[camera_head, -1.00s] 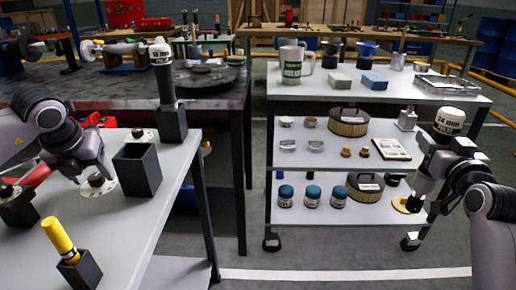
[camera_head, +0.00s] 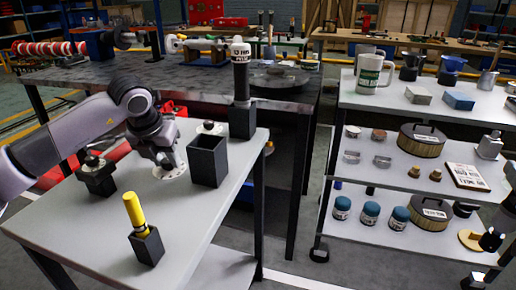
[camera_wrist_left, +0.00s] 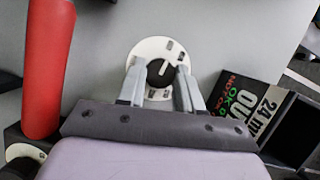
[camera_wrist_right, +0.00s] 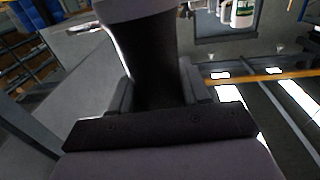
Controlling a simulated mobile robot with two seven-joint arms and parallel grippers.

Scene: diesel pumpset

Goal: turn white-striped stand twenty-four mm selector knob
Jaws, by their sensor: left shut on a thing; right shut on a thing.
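The selector knob (camera_wrist_left: 156,75) is black with a white stripe and sits on a round white dial plate (camera_wrist_left: 143,48) on the grey bench top. The dial plate also shows in the head view (camera_head: 176,174). My left gripper (camera_wrist_left: 160,70) is shut on the knob, one finger on each side, and partly hides it; in the head view (camera_head: 167,160) it reaches down over the dial. A black box with a "24 mm" label (camera_wrist_left: 255,104) stands right of the dial. My right gripper (camera_wrist_right: 155,88) is shut on a dark, thick handle (camera_wrist_right: 155,60) with a pale top.
An open black box (camera_head: 208,165), a yellow-handled tool (camera_head: 135,212) in a black holder, and a black stand (camera_head: 97,178) surround the left gripper. A white-capped black tool (camera_head: 240,75) stands behind. A loaded shelf trolley (camera_head: 400,245) is at right.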

